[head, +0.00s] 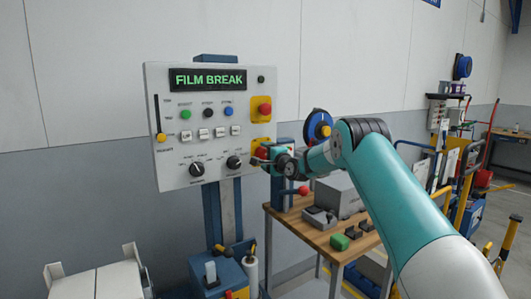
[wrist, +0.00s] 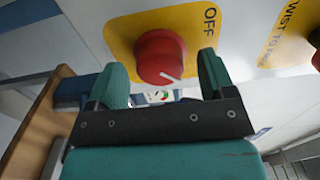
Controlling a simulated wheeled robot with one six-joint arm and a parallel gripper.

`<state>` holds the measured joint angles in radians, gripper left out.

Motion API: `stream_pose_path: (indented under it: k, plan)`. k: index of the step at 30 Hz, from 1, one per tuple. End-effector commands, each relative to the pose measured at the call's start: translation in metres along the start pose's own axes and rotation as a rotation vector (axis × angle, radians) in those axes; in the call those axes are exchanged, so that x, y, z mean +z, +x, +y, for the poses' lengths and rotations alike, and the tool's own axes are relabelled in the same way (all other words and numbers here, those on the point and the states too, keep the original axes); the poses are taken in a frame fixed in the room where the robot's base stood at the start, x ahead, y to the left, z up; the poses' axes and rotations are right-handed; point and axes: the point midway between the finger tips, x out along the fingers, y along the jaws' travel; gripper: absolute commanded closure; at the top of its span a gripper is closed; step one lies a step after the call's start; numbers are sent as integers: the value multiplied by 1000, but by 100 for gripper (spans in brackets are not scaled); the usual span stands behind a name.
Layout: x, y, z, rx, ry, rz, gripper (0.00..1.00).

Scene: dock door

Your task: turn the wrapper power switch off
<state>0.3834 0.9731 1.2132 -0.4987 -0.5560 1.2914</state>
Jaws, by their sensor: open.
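The wrapper power switch is a red round knob (wrist: 160,56) on a yellow plate marked OFF (wrist: 211,18) in the wrist view. A white pointer line on the knob points down and right, away from the OFF label. In the head view the same red knob (head: 262,153) sits at the lower right of the control panel (head: 170,100), partly hidden by my gripper. My gripper (wrist: 161,62) is open, with one teal finger on each side of the knob. I cannot tell whether the fingers touch it.
A red emergency button (head: 265,109) on a yellow plate is above the switch, near my gripper. Black dials (head: 197,170) and several small buttons share the panel. A wooden workbench (head: 325,236) with tools stands at the right, below my arm.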

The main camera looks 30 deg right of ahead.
Motion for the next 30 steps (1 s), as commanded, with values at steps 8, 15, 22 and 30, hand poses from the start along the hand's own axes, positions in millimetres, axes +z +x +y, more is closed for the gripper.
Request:
stream_pose_path:
  k: [8, 15, 22, 30]
  plan:
    - [0, 9, 0, 0, 0, 1, 24]
    - [0, 9, 0, 0, 0, 1, 38]
    - [0, 9, 0, 0, -1, 1, 73]
    - [0, 9, 2, 0, -33, 1, 73]
